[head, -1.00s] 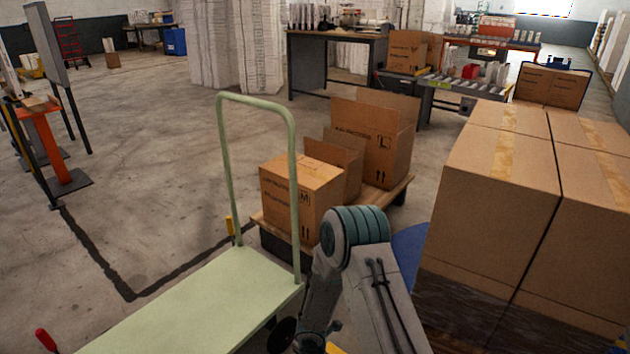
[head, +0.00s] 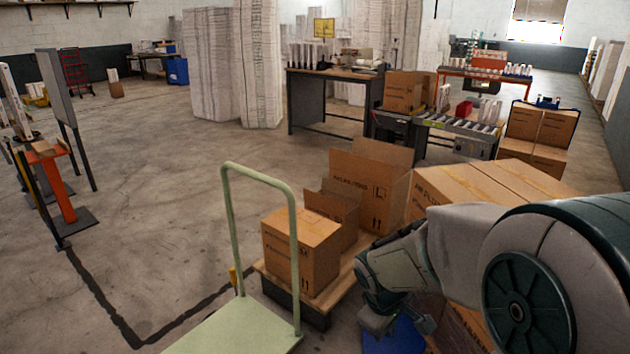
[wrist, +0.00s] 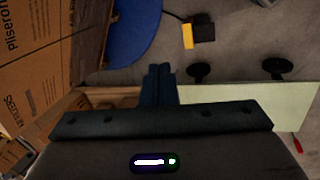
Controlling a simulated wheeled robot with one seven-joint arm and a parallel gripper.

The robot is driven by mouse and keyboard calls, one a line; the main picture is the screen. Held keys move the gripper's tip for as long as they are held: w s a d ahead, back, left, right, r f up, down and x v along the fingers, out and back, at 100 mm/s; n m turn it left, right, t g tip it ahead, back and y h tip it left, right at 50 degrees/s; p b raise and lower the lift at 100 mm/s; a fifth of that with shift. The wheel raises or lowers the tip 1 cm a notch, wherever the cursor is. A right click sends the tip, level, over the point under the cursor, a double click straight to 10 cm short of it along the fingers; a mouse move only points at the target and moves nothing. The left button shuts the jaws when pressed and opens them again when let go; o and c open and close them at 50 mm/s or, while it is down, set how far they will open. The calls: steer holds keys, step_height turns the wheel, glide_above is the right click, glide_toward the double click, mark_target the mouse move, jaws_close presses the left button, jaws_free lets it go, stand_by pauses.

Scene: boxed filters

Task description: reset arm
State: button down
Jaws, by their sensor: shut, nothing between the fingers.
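My gripper (wrist: 158,84) shows in the wrist view with its two dark fingers together and nothing between them. It hangs over the floor, apart from the things around it. In the head view my arm fills the lower right, bent in front of the large stacked cartons. The end of the arm there points down near a blue surface; the fingertips are not clear in that view.
A pale green trolley (head: 235,335) stands left of my arm. A wooden pallet cart (head: 335,275) carries several cartons close behind the arm. Large cartons (head: 480,185) stand at the right. Open floor (head: 150,215) lies to the left.

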steer(key=s+r+m+y+p, duration=0.1)
steer(key=s+r+m+p, duration=0.3)
steer(key=s+r, duration=0.2)
steer(key=s+r+m+y+p, duration=0.1)
steer(key=s+r+m+p, duration=0.3)
steer(key=s+r, duration=0.3)
step_height(320, 180, up, 4)
steer(key=shift+r+m+t+y, duration=0.2)
steer(key=shift+m+t+y, duration=0.1)
steer(key=shift+m, duration=0.1)
stand_by(3.9)
